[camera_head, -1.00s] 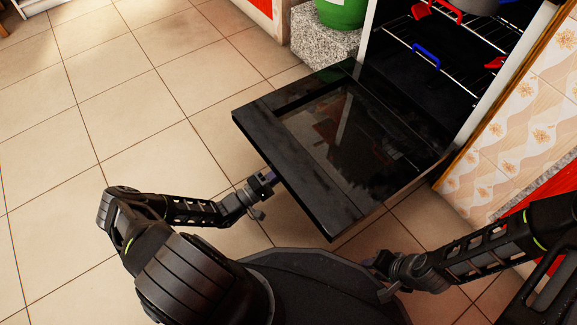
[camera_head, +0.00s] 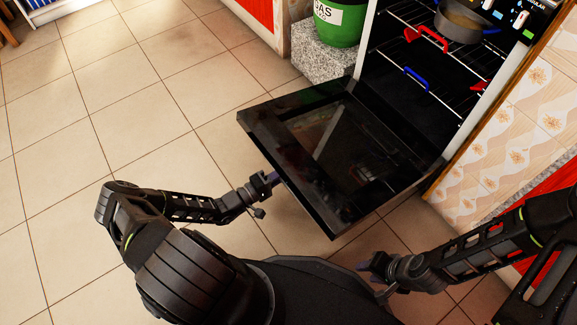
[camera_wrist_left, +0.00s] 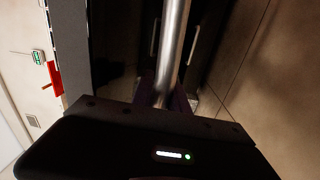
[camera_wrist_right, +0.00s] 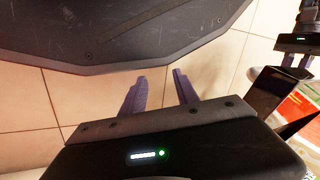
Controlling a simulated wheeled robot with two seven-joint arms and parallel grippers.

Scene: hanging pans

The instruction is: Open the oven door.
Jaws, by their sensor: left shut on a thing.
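The black oven door (camera_head: 340,150) is folded down and lies about level in front of the oven cavity (camera_head: 420,80). My left gripper (camera_head: 274,180) is at the door's outer edge, low on its near side. In the left wrist view its fingers (camera_wrist_left: 172,100) are closed around the round metal door handle (camera_wrist_left: 173,45). The head view hides most of the handle beneath the door edge. My right gripper (camera_head: 372,268) is apart from the door, near my base. The right wrist view shows its two purple fingers (camera_wrist_right: 160,92) spread and empty.
Inside the oven are wire racks (camera_head: 400,40), a grey pan (camera_head: 462,22) and red and blue handles. A green gas bottle (camera_head: 340,20) stands on a granite block (camera_head: 325,58) beside the oven. Tiled floor (camera_head: 130,100) is clear on the left.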

